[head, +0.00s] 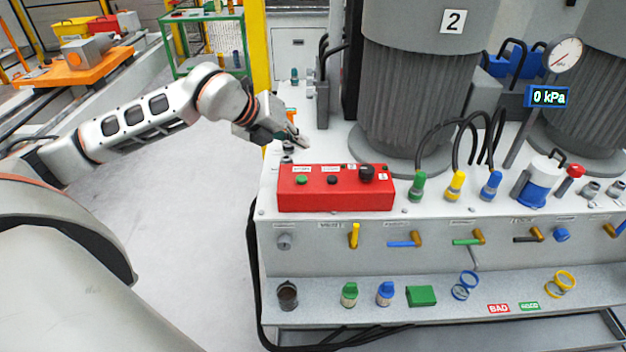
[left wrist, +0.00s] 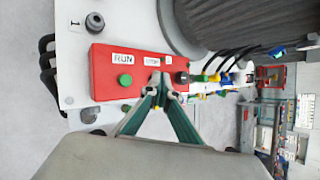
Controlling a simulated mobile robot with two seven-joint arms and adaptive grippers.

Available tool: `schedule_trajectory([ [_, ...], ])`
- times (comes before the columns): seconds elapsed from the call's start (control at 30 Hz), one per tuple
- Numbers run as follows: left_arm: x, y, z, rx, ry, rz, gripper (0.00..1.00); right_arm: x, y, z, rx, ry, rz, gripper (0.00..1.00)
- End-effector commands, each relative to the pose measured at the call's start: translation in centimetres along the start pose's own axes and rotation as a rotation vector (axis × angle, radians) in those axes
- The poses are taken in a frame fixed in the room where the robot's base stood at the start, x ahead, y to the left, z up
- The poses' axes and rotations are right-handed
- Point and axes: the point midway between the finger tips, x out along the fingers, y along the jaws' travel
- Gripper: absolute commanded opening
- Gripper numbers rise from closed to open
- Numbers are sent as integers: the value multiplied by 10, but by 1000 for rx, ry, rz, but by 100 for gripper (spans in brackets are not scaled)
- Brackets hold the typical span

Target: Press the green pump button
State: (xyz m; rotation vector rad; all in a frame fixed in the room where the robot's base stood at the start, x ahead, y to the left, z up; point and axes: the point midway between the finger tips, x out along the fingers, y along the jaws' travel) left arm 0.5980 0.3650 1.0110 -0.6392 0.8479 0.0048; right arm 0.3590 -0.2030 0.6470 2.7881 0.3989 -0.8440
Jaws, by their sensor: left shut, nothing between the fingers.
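The red control box (head: 337,198) sits on the front left of the white bench top. Its green button (head: 301,180) is at the left end, with a black button (head: 332,180) to its right and a black knob (head: 367,173) further right. In the left wrist view the green button (left wrist: 126,80) lies below a RUN label. My left gripper (head: 298,142) is shut and empty, above and behind the box in the head view. In the left wrist view my left gripper (left wrist: 163,84) covers part of the box, to the right of the green button. My right gripper is not in view.
Grey ribbed motor 2 (head: 410,95) stands behind the box. Green, yellow and blue plugs (head: 455,185) with black hoses stand to its right. A display (head: 547,97) reads 0 kPa. A lower shelf (head: 320,296) holds small parts. Floor left of the bench is clear.

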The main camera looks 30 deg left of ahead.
Motion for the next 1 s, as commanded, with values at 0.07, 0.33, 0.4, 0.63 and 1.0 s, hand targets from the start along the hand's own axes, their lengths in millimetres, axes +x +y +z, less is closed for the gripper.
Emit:
schedule_trajectory([
  [0.07, -4, 3, 8, 1, -21, 17, 0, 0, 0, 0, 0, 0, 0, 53],
  [0.33, -5, 5, 11, 0, -30, 26, 0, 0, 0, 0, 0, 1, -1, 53],
  [0.4, -5, 5, 11, 1, -30, 25, 0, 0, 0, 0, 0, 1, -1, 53],
  [0.63, 2, 11, 5, 1, -28, 25, 0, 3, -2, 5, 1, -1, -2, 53],
  [1.0, 37, 37, -20, 1, -24, 27, 0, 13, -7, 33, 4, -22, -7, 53],
])
